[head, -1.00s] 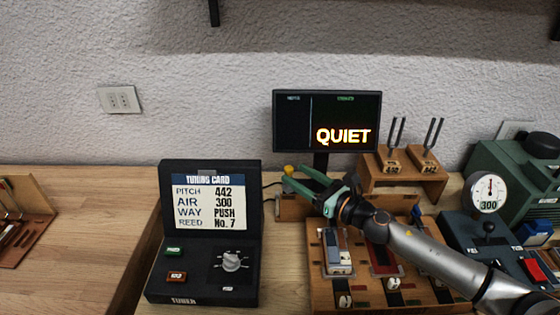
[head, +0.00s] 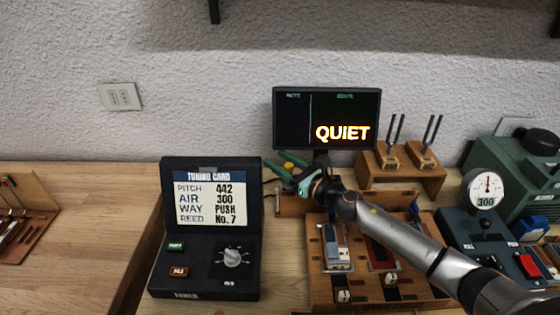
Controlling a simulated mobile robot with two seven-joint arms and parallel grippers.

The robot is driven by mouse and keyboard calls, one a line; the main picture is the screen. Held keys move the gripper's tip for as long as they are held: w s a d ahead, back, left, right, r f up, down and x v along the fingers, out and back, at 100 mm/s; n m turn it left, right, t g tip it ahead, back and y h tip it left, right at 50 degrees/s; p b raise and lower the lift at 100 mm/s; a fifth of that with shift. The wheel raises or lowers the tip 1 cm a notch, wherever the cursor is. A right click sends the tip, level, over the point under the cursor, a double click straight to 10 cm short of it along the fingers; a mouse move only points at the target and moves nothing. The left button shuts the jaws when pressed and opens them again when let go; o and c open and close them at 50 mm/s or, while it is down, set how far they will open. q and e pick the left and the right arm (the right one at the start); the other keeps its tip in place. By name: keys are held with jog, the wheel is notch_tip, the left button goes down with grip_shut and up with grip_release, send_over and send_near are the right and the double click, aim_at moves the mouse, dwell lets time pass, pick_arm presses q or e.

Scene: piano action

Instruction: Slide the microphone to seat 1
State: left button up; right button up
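My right gripper (head: 279,164) reaches in from the right, above the wooden rail (head: 290,206) in front of the display. Its two green fingers are apart, with a small yellow-topped piece (head: 288,166) showing between them. This piece may be the microphone, but its lower part is hidden by the gripper. I cannot tell whether the fingers touch it. The seat marks on the rail are too small or hidden to read. My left gripper is not in view.
A display (head: 326,120) reading QUIET stands behind the gripper. The black tuner (head: 207,240) is at left. A wooden block with reed slots (head: 320,292) lies under my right arm. Tuning forks on a wooden stand (head: 430,170) and a pressure gauge (head: 487,190) are at right.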

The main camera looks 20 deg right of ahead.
grip_shut()
dwell(1.2)
